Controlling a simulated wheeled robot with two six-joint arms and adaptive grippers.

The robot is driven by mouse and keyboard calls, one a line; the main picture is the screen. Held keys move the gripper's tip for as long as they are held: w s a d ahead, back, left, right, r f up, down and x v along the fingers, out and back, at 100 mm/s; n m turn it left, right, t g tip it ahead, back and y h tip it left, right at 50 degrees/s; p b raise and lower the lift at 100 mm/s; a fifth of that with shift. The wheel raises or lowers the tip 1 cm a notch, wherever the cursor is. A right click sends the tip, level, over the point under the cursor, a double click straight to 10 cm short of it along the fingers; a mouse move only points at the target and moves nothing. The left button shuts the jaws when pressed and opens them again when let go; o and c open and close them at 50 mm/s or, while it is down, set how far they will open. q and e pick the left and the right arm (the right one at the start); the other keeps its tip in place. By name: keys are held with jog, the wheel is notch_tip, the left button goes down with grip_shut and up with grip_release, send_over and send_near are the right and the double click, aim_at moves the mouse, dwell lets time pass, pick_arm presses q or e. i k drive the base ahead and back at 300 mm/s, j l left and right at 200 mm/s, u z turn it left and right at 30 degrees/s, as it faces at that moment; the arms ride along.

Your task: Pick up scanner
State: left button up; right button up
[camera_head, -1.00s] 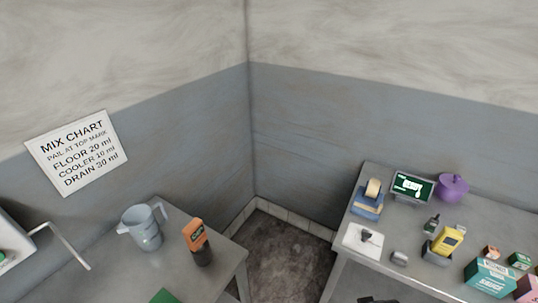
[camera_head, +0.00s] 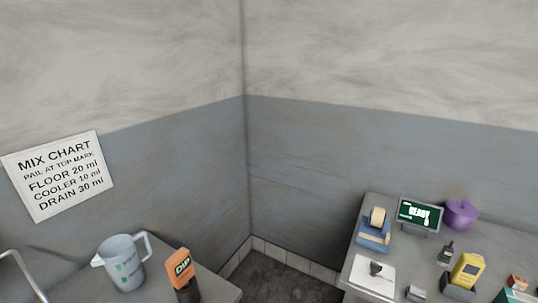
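A yellow handheld device with a small screen, which looks like the scanner (camera_head: 467,270), stands upright in a dark cradle (camera_head: 453,291) on the right table. Neither of my grippers shows in the head view.
On the right table (camera_head: 385,211) are a tape dispenser (camera_head: 374,234), a display reading READY (camera_head: 419,214), a purple pot (camera_head: 461,213), a small dark bottle (camera_head: 446,254) and a white pad (camera_head: 371,279). The left counter holds a jug (camera_head: 124,265) and an orange DIP device (camera_head: 181,266).

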aim_at(469, 268)
jog(key=z, duration=2)
